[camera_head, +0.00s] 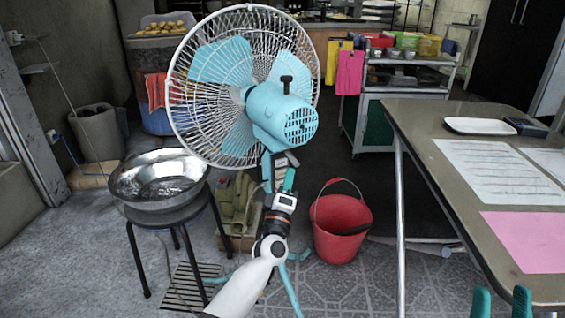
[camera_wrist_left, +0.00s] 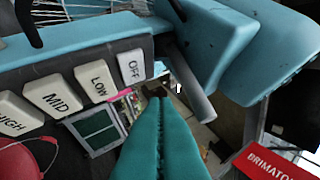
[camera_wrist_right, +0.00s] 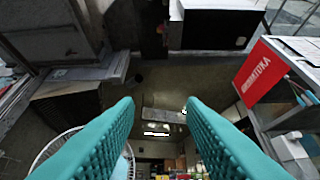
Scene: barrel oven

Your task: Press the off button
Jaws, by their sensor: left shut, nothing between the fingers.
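The blue standing fan (camera_head: 285,118) is in the middle of the head view, with its motor housing towards me. In the left wrist view its row of white buttons runs HIGH, MID, LOW and OFF. The off button (camera_wrist_left: 131,67) is at the right end of the row, tilted in the picture. My left gripper (camera_wrist_left: 157,103) is shut and empty, its tips just below and right of the off button in that view; I cannot tell whether they touch. In the head view my left gripper (camera_head: 289,180) is below the motor housing. My right gripper (camera_wrist_right: 159,105) is open and empty.
A steel bowl (camera_head: 160,180) on a stool stands left of the fan. A red bucket (camera_head: 340,228) stands on the floor to its right. A table (camera_head: 425,135) with papers fills the right side. A cart (camera_head: 400,85) stands behind.

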